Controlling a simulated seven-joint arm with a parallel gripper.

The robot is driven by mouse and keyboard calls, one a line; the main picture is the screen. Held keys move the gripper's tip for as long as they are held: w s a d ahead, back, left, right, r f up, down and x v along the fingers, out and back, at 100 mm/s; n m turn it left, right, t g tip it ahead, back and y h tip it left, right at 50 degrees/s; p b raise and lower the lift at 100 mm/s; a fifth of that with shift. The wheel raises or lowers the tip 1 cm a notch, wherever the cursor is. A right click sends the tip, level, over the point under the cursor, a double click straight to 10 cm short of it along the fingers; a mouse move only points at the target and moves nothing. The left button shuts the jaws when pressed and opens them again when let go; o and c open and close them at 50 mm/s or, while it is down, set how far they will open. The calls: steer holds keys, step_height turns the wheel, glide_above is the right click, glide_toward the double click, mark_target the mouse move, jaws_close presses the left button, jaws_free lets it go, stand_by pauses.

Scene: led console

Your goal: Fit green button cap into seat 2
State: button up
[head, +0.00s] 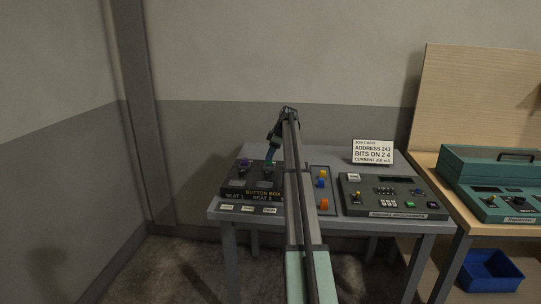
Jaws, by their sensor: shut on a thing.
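The dark button box (238,191) sits on the left part of the grey table, with labels for seat 1 and seat 2 on its front. My gripper (269,161) points down over the back right part of the box. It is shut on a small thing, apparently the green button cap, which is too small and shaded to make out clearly. I cannot tell whether the cap touches a seat. Seat 2 (262,197) is labelled near the box's front, and my arm hides the box's right side.
A tray (323,206) with blue, orange and yellow pieces lies right of my arm. A dark programmer console (390,205) and a job card (373,152) are farther right. A teal machine (490,165) stands on the wooden bench, with a blue bin (490,272) below.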

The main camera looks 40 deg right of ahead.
steer(key=shift+f, duration=1.1)
stand_by(1.3)
steer(key=o, duration=1.1)
steer(key=v, duration=1.4)
steer(key=shift+f, duration=0.1)
